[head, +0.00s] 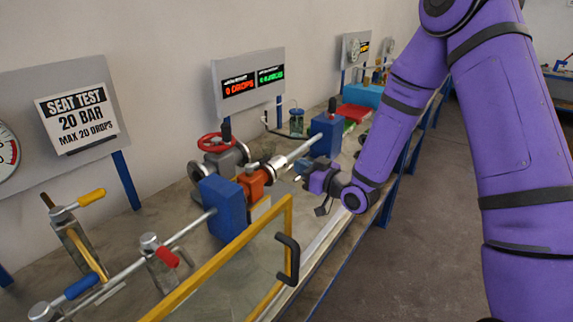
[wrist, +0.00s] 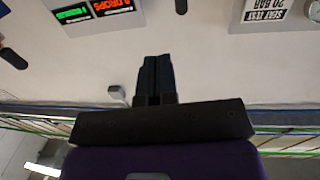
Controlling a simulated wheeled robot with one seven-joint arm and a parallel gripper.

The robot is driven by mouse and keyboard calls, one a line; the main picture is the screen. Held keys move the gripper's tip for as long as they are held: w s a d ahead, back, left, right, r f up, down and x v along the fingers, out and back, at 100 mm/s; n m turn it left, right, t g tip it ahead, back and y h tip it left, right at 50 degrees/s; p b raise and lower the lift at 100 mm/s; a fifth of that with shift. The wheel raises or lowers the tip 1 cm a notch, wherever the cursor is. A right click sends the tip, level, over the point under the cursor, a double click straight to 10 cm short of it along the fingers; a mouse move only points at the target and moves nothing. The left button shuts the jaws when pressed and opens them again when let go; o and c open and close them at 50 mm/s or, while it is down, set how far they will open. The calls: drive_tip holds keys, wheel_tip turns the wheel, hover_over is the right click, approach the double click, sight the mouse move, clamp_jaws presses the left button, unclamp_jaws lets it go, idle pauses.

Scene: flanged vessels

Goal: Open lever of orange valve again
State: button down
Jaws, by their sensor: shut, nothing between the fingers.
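The orange valve (head: 252,184) sits in the pipe line on the bench, between two blue blocks, in the head view. Its lever is not clear to me; I cannot tell its position. My gripper (head: 299,174) is to the right of the orange valve, near the pipe and apart from the valve body. In the wrist view my gripper (wrist: 154,78) has its two dark fingers together with nothing between them. The valve does not show clearly in the wrist view.
A blue block (head: 224,207) stands left of the valve and another blue block (head: 326,134) right of it. A red handwheel (head: 216,142) is behind. A yellow-framed clear guard (head: 291,235) with a black handle stands in front. A drop-count display (head: 250,84) hangs above.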

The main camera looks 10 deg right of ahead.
approach(269, 159)
drive_tip(key=w+a+r, duration=0.3)
drive_tip(key=a+r, duration=0.1)
drive_tip(key=shift+w+a+f, duration=0.45)
drive_tip(key=shift+a+f, duration=0.05)
drive_tip(key=shift+f, duration=0.2)
drive_tip(key=shift+w+a+f, duration=0.45)
drive_tip(key=shift+w+f, duration=0.05)
drive_tip(key=shift+f, duration=0.25)
drive_tip(key=shift+w+a+f, duration=0.2)
drive_tip(key=shift+w+f, duration=0.05)
drive_tip(key=shift+w, duration=0.05)
drive_tip(key=shift+w+r, duration=0.1)
drive_tip(key=shift+w, duration=0.1)
drive_tip(key=shift+a, duration=0.1)
drive_tip(key=shift+r, duration=0.1)
